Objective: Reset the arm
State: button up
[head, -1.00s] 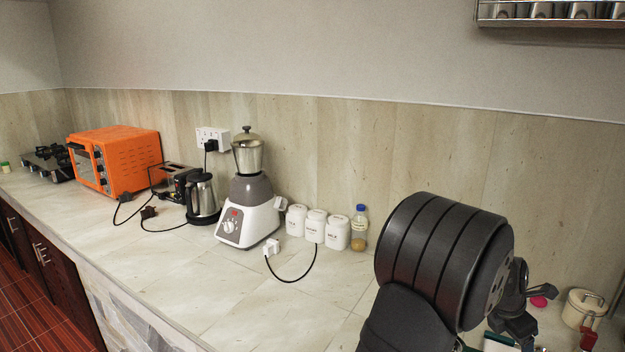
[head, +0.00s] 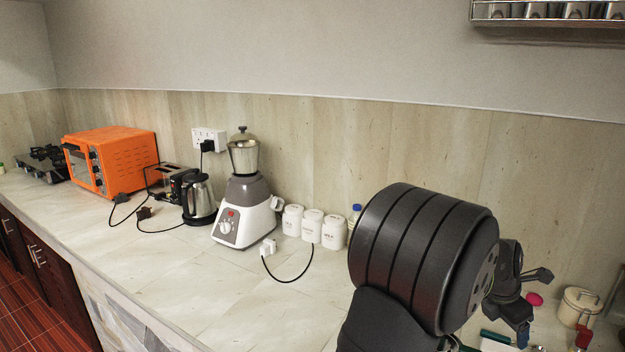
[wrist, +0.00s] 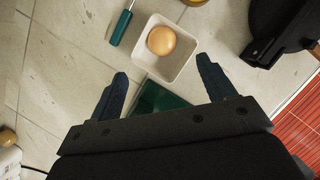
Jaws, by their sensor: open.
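My gripper (wrist: 162,70) is open and empty in the wrist view, its two dark fingers spread apart. Beyond the fingertips stands a white square bowl (wrist: 179,77) with a round orange-brown item (wrist: 161,40) in it. A dark green object (wrist: 155,98) lies between the fingers, partly hidden by the gripper body. In the head view my arm is bent over the right part of the counter; the fingers are hard to make out at the lower right.
In the head view, white canisters (head: 311,226), a blue-capped bottle (head: 356,211) and a blender (head: 243,212) stand left of my arm. A cream pot (head: 577,307) stands at right.

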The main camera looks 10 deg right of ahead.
jog(key=x, duration=1)
notch_tip(320, 180, up, 22)
jog(key=w+d+m, duration=0.2)
jog(key=w, duration=0.1)
jog(key=w+a+r+m+g, duration=0.2)
jog(key=w+a+r+m, duration=0.15)
jog(key=w+r, duration=0.35)
jog(key=w+a+f+m+g+y, duration=0.1)
jog(key=w+a+f+m, duration=0.2)
jog(key=w+a, duration=0.6)
jog(key=w+a+f+m+g+y, duration=0.1)
jog(key=w+a+f+m, duration=0.3)
jog(key=w+a, duration=0.6)
jog(key=shift+a+f, duration=0.85)
jog(key=shift+a, duration=1.5)
jog(key=shift+m+y, duration=0.25)
jog(key=shift+y, duration=0.05)
jog(key=shift+r, duration=0.1)
